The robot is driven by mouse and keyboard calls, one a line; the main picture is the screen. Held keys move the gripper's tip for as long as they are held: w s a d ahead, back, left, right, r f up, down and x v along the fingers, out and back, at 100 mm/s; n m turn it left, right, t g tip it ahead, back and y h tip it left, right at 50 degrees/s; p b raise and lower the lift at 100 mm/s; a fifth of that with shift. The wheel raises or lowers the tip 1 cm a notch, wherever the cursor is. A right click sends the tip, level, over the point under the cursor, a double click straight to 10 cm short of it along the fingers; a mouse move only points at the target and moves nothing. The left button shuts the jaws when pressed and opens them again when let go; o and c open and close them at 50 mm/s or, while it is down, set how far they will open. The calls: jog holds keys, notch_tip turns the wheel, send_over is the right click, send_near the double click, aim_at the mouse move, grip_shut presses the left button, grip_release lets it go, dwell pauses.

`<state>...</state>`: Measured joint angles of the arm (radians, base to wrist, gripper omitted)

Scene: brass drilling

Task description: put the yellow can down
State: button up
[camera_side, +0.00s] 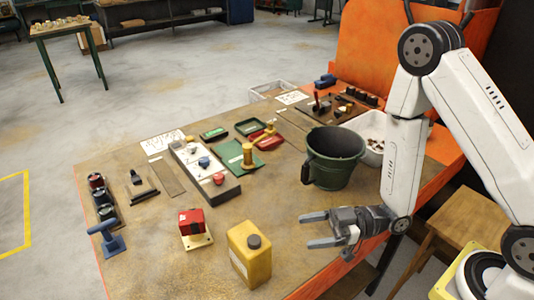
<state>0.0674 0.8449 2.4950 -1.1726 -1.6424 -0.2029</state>
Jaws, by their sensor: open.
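The yellow can (250,255) stands upright on the workbench near its front edge, with a dark round cap on top. My gripper (311,231) is to the right of the can and points left. Its two fingers are apart with nothing between them, and it does not touch the can. No part of the can is hidden by my gripper.
A dark green bucket (333,170) stands behind my gripper. A red block on a pale plate (194,228) is left of the can. A long switch box (205,172), a green plate with a brass part (248,158) and a white bin (376,136) lie farther back.

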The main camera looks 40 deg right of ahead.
jog(key=w+d+f+m+h, duration=0.2)
jog(key=w+d+m+h, duration=0.4)
jog(key=d+h, duration=0.5)
jog(key=s+d+r+m+g+h, duration=0.3)
jog(key=s+r+m+g+h, duration=0.1)
jog(key=s+m+g+h, duration=0.1)
jog(key=shift+s+d+r+m+g, duration=0.15)
jog(key=shift+s+r+m+g, duration=0.2)
jog(key=shift+s+m, duration=0.75)
jog(key=shift+s, duration=0.15)
dwell(0.3)
